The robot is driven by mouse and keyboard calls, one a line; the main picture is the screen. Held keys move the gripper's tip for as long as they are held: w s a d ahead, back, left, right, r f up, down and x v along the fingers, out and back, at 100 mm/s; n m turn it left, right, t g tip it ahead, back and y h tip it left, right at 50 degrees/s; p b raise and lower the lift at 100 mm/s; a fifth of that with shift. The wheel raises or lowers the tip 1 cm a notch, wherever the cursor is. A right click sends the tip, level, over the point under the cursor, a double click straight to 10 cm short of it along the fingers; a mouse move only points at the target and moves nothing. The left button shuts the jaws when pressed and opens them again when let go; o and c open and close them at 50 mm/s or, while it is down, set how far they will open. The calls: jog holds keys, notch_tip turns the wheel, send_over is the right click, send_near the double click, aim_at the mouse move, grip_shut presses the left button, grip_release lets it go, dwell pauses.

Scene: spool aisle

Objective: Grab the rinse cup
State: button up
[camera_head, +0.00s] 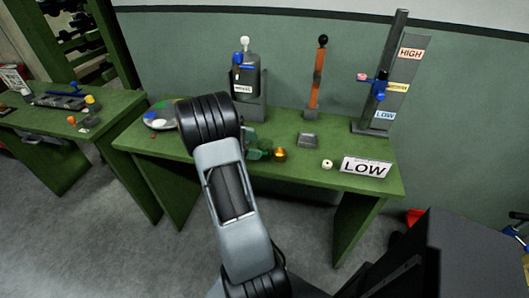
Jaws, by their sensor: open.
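A small brass-coloured cup (280,154), which looks like the rinse cup, stands near the front middle of the green bench (370,184). My gripper (267,150) shows only in part behind my arm, as greenish finger shapes just left of the cup. It is open, and no object shows in it. I cannot tell whether a finger touches the cup.
A grey square dish (307,140), a small white roll (327,164) and a LOW sign (365,167) are right of the cup. Behind stand a grey canister (245,75), an orange lever (317,80) and a tall level post (385,85). A round palette (160,114) lies left.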

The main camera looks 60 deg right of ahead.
aim_at(265, 147)
jog(key=shift+x, duration=2.25)
jog(key=shift+a, duration=0.1)
jog(key=shift+c, duration=0.3)
jog(key=c, duration=0.9)
jog(key=shift+c, duration=0.2)
jog(key=shift+r, duration=0.15)
